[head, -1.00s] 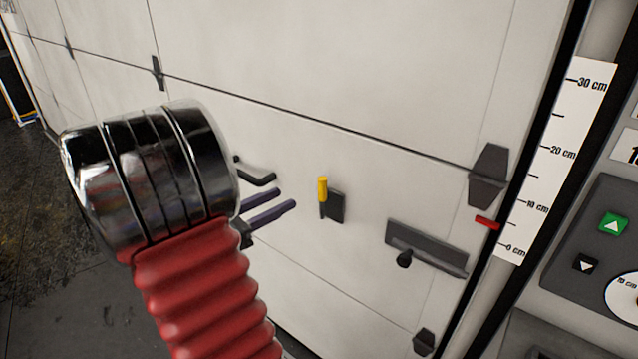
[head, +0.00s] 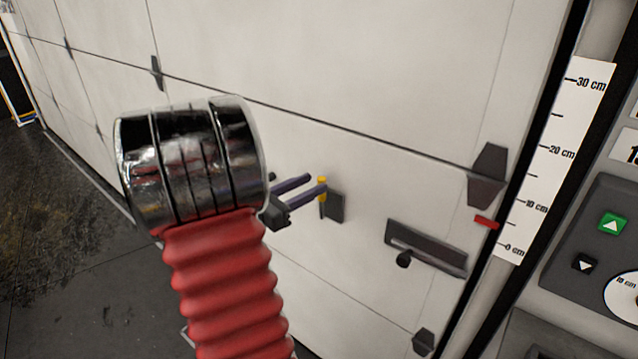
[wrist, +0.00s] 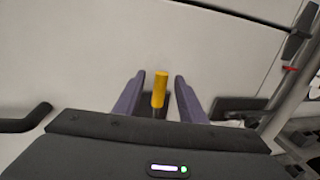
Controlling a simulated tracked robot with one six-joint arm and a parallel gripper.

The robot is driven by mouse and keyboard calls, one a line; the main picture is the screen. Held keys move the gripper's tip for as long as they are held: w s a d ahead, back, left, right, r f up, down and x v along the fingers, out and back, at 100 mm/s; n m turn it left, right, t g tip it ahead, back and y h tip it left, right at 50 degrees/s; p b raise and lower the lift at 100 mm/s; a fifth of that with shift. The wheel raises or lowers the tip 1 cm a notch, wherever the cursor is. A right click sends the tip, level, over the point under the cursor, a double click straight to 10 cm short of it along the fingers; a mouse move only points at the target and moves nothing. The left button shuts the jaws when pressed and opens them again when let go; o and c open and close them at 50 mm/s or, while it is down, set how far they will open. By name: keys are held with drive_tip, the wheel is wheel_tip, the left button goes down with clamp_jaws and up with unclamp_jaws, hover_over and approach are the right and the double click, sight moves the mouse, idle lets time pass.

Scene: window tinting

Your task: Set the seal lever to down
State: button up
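The seal lever has a yellow handle (head: 322,184) and sits on a dark plate (head: 335,207) on the white door panel. The handle points up. In the wrist view the yellow handle (wrist: 160,90) stands between my two purple fingers, with a gap on each side. My gripper (head: 316,184) is open, and its fingers reach toward the lever from the left in the head view. My gripper also shows in the wrist view (wrist: 159,88). The lower part of the lever is partly hidden by a finger in the head view and by the gripper body in the wrist view.
A dark recessed plate with a knob (head: 426,247) is to the right on the door. A black handle (wrist: 26,118) is left of my gripper in the wrist view. A centimetre scale (head: 557,160) and a button panel (head: 600,245) stand at the right.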

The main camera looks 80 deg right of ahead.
sight(321, 180)
drive_tip(key=shift+x, duration=2.1)
drive_tip(key=shift+c, duration=0.3)
clamp_jaws()
